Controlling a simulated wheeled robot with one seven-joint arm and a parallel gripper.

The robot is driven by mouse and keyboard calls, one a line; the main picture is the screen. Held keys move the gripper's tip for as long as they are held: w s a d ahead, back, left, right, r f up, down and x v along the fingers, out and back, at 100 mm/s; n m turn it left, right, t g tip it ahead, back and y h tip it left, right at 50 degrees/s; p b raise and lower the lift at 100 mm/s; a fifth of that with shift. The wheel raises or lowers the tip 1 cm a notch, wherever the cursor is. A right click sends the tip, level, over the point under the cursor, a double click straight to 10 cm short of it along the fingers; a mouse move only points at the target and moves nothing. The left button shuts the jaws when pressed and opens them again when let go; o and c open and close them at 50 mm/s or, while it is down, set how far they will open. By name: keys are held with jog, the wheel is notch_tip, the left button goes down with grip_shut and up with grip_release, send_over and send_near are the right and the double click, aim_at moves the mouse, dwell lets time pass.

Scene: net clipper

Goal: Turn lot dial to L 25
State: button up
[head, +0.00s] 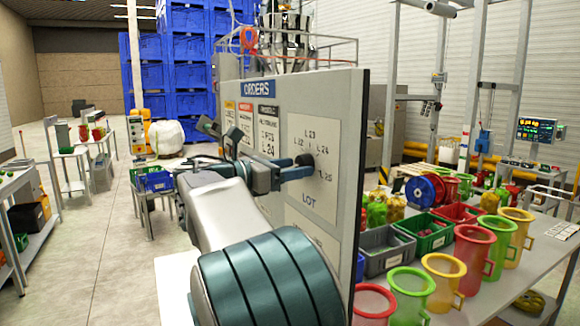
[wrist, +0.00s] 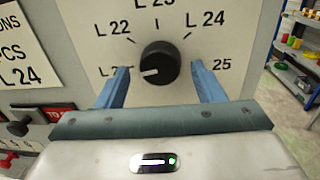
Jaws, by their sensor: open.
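The lot dial (wrist: 158,63) is a round black knob on a white panel. Its white pointer mark points left and slightly down, toward the left label, which is partly hidden by a finger and reads "L 2". Labels L 22, L 23 and L 24 arc above it. The "25" label (wrist: 221,66) is at right, its letter hidden. My gripper (wrist: 160,67) is open, with one blue finger on each side of the knob and visible gaps between. In the head view, my gripper (head: 298,170) reaches the dial (head: 304,159) on the ORDERS board (head: 342,120).
Left of the dial are a panel reading "L 24" (wrist: 18,55) and another black knob (wrist: 18,128). Right of the board, a table holds colored jugs (head: 473,250) and bins (head: 424,230). Shelving (wrist: 295,50) stands to the right in the wrist view.

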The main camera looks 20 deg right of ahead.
jog(key=c, duration=1)
jog(key=shift+o, duration=0.2)
jog(key=shift+f, duration=0.1)
